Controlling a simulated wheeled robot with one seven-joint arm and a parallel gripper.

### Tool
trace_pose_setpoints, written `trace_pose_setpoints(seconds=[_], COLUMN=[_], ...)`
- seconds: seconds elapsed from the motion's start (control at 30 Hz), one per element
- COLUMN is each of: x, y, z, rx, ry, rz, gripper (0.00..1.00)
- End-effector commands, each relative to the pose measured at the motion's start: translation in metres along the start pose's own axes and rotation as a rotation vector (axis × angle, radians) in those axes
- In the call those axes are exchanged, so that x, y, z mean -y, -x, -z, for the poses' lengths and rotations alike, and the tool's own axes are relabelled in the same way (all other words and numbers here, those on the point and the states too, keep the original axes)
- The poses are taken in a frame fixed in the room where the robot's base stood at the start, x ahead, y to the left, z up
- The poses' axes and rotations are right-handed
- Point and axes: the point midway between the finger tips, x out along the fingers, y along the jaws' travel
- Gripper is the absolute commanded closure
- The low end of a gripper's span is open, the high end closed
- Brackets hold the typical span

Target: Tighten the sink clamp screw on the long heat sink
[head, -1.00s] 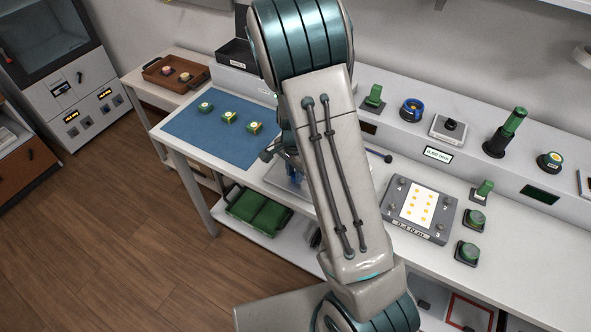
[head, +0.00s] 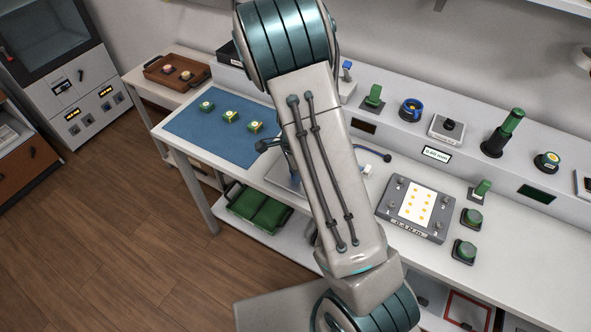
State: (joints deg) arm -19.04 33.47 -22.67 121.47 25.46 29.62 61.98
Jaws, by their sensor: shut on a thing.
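My arm crosses the middle of the head view and covers most of the work spot behind it. Only a small dark part (head: 266,145), which looks like the edge of my gripper or wrist, shows left of the arm. The fingertips and anything between them are hidden. A sliver of blue shows beside the arm, over a pale grey plate (head: 280,175) at the bench's front. I cannot make out the long heat sink, its clamp or the clamp screw; they may be behind my arm.
A blue mat (head: 212,122) with several small green-and-yellow pieces lies at left. A dark fixture with a lit panel (head: 418,204) stands at right. A blue cable with a dark knob (head: 388,157) and a small white block (head: 367,170) lie between. Devices line the raised back shelf (head: 470,150).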

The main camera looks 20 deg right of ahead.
Motion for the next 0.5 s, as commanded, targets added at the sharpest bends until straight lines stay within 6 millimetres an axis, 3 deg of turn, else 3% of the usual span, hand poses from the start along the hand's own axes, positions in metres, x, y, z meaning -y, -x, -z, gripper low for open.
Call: trace_pose_setpoints(seconds=[0.17, 0.2, 0.27, 0.5], x=[0.0014, 0.0014, 0.0014, 0.0006], y=[0.0012, 0.0012, 0.0012, 0.0005], z=[0.0002, 0.0002, 0.0002, 0.0001], rx=[0.000, 0.000, 0.000, 0.000], ry=[-0.001, -0.001, -0.001, 0.000], rz=[0.004, 0.004, 0.004, 0.002], gripper=[1.00, 0.74, 0.57, 0.55])
